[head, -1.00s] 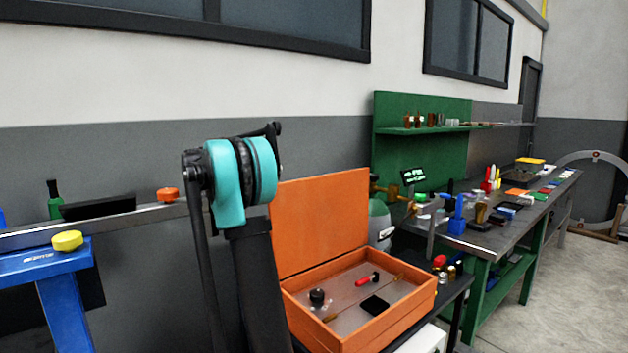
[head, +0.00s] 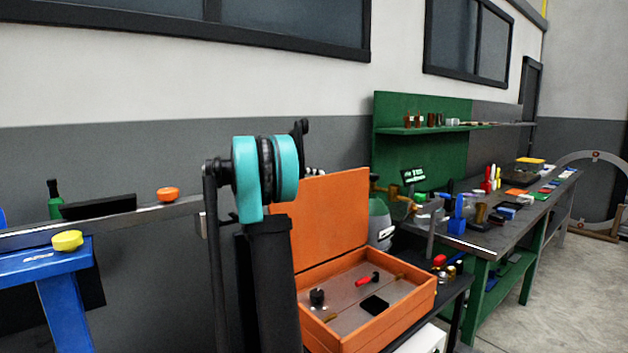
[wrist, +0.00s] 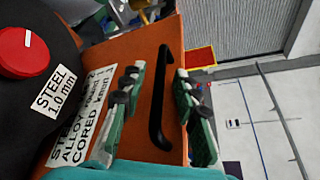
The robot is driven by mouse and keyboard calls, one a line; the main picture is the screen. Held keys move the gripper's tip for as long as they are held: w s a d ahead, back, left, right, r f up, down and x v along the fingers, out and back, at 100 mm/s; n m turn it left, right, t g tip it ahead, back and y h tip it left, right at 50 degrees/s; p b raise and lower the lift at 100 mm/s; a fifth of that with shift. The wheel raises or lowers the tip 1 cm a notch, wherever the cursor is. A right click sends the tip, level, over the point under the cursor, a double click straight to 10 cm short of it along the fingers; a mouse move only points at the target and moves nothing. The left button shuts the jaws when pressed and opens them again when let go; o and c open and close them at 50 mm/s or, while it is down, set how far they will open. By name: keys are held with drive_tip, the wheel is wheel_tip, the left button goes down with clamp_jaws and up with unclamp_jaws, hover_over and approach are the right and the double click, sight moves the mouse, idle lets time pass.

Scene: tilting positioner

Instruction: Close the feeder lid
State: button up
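An orange feeder box (head: 372,331) stands at the lower middle of the head view with its orange lid (head: 330,220) raised upright at the back. In the wrist view an orange panel (wrist: 172,130), which looks like this lid, carries a black bar handle (wrist: 158,110) and white text labels. My gripper (wrist: 158,73) is open, with one finger on each side of the handle and gaps visible to both. I cannot tell how far the fingertips are from the panel. In the head view my arm covers the lid's left part and mostly hides my gripper.
Inside the box lie a black knob (head: 317,297), a red-handled piece (head: 368,279) and a black square (head: 374,305). A dark round part with a red cap (wrist: 25,52) fills the wrist view's left. A cluttered workbench (head: 480,236) stands right; a blue stand (head: 62,290) left.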

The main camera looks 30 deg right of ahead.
drive_tip(key=shift+c, duration=0.4)
clamp_jaws()
